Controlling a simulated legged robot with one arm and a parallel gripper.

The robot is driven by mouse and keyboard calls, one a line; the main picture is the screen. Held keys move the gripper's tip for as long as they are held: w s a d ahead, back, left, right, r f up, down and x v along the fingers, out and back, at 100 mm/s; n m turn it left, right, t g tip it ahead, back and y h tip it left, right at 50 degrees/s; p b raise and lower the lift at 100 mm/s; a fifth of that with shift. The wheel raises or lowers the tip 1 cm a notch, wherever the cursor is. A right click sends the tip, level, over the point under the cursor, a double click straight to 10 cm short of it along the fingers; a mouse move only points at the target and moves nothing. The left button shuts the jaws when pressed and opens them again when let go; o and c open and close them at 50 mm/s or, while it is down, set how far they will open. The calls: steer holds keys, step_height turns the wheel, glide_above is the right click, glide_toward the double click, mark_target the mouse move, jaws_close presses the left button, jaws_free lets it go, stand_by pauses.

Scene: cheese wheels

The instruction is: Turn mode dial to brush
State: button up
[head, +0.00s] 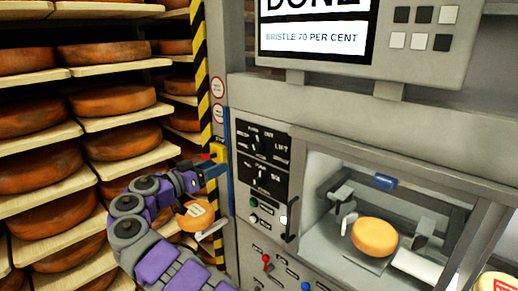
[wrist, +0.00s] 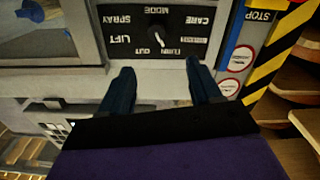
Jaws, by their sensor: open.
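The mode dial (wrist: 156,36) is a dark knob with a white pointer on a black panel. It shows upside down in the wrist view, with MODE, SPRAY, LIFT, TURN OUT and CARE around it. The pointer slants toward the TURN OUT side. A label at the dial's right is too small to read surely. In the head view it appears to be the upper dial (head: 260,145). My gripper (wrist: 163,82) is open and empty, its two dark blue fingers apart and short of the dial. In the head view my gripper (head: 214,168) is left of the panel.
A lower dial (head: 263,180) and buttons sit below. The screen (head: 315,38) reads DONE, BRISTLE 70 PER CENT. A cheese wheel (head: 374,237) sits in the machine's chamber. Shelves of cheese (head: 110,101) stand left, beside a striped post (head: 202,80). A black handle (head: 291,220) stands out from the front.

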glide_toward(254, 149)
steer(key=w+d, duration=0.4)
steer(key=d, duration=0.1)
steer(key=shift+r, duration=0.1)
steer(key=w, duration=0.1)
steer(key=w+a, duration=0.1)
steer(key=shift+w+f, duration=0.25)
steer(key=shift+f, duration=0.05)
steer(key=shift+w+d+r, duration=0.1)
steer(key=shift+w+d, duration=0.3)
steer(key=shift+d, duration=0.15)
steer(key=shift+w+d, duration=0.35)
steer(key=shift+d, duration=0.6)
steer(key=shift+s+d+r, duration=0.1)
steer(key=shift+s+r, duration=0.05)
steer(key=shift+c, duration=0.4)
steer(key=shift+a, duration=1)
steer(key=c, duration=0.5)
steer(key=shift+s+d, duration=0.1)
steer(key=shift+d, duration=0.2)
steer(key=shift+c, duration=1.3)
steer(key=shift+d, duration=0.1)
steer(key=shift+c, duration=0.8)
